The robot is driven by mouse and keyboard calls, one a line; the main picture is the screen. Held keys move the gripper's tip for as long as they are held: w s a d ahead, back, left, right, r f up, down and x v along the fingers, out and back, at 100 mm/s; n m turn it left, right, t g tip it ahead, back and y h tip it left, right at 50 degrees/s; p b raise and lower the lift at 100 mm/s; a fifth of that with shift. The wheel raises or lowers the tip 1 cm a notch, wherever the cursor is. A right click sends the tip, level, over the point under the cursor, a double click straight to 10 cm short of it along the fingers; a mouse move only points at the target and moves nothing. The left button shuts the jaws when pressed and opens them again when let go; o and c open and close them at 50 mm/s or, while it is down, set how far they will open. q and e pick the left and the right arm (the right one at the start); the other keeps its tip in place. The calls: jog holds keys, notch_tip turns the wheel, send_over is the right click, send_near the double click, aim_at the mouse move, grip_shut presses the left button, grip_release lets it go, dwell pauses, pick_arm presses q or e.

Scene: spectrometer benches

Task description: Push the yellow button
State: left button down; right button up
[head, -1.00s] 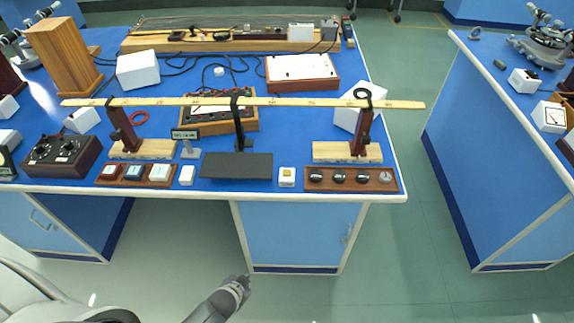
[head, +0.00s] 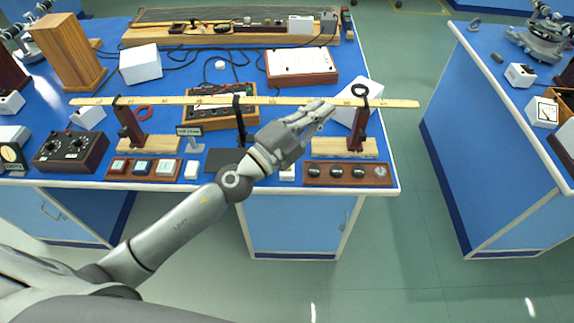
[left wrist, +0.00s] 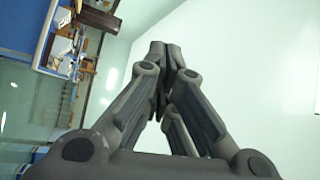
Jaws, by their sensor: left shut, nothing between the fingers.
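The small white box (head: 287,174) that carries the yellow button stands near the front edge of the blue bench, between the dark plate and the row of black knobs. My left gripper covers its upper part, and I cannot make out the yellow top now. My left gripper (head: 322,108) is above the bench, past the box, its fingers pointing up and right toward the wooden ruler. In the left wrist view its fingers (left wrist: 166,52) are together and empty. My right gripper is in neither view.
The long wooden ruler (head: 180,101) lies across two stands, close to my fingers. A dark plate (head: 222,160) is partly behind my arm. A board with black knobs (head: 347,174) lies right of the box, and a white button box (head: 191,170) stands left. The aisle on the right is clear.

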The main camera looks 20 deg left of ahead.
pick_arm(q)
jog(key=d+f+m+g+h, duration=0.1)
jog(key=d+f+m+g, duration=0.2)
jog(key=f+m+g, duration=0.6)
jog(key=w+a+f+m+y, duration=0.3)
jog(key=a+y, duration=0.4)
jog(key=a, duration=0.5)
jog(key=shift+w+f+g, duration=0.4)
jog(key=shift+w+f, duration=0.2)
jog(key=shift+w, duration=0.1)
jog(key=shift+f, duration=0.15)
notch_tip(320, 180, down, 9)
jog(key=b, duration=0.5)
jog(key=shift+r+b, duration=0.2)
jog(key=shift+b, duration=0.2)
jog(key=shift+d, duration=0.1)
